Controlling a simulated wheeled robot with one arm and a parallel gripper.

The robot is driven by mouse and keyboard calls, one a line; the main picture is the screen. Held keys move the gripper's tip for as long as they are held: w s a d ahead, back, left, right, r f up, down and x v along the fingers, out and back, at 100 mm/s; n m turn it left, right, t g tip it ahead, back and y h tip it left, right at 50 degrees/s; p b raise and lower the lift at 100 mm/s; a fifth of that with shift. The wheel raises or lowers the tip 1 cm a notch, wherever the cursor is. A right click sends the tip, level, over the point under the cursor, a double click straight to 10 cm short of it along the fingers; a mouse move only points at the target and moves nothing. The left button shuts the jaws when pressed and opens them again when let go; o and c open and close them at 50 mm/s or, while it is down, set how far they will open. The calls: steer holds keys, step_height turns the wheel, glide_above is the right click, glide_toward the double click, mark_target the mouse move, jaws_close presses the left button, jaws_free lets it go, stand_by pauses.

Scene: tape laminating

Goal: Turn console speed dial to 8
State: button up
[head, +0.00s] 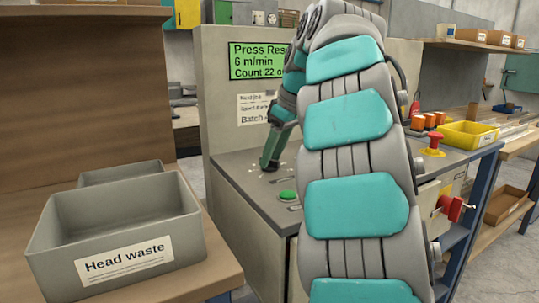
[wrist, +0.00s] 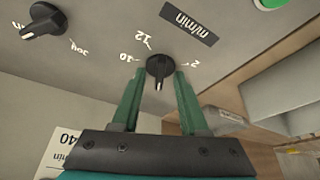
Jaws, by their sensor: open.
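The console speed dial (wrist: 159,68) is a small black knob with a white pointer line, beside an upside-down "m/min" plate (wrist: 189,22). The pointer points down in the wrist view. Marks 12, 10 and 2 show around it; other marks are hidden. My gripper (wrist: 160,73) has green fingers, parted, one on either side of the dial, with gaps; contact is not visible. In the head view my gripper (head: 270,161) is low over the console top (head: 237,177), and the dial is not clear there. The green console screen (head: 256,60) reads "6 m/min", partly hidden.
A second black knob (wrist: 43,22) with a "Jog" mark is at upper left in the wrist view. A green button (head: 287,195) is on the console's near side. A "Head waste" bin (head: 122,216) stands at left. A red emergency button (head: 433,142) is at right.

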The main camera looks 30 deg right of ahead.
jaws_close()
steer(key=shift+a+m, duration=0.1)
steer(key=shift+m, duration=0.2)
stand_by(0.6)
steer(key=shift+b, duration=0.3)
steer(key=shift+a+m+h, duration=0.15)
steer(key=shift+m+h, duration=0.35)
steer(key=shift+m, duration=0.7)
steer(key=m+h, duration=0.1)
steer(key=m, duration=0.2)
steer(key=shift+t+p, duration=0.3)
steer(key=shift+a+m+h, duration=0.1)
steer(key=shift+m+h, duration=0.7)
steer(key=shift+m, duration=1)
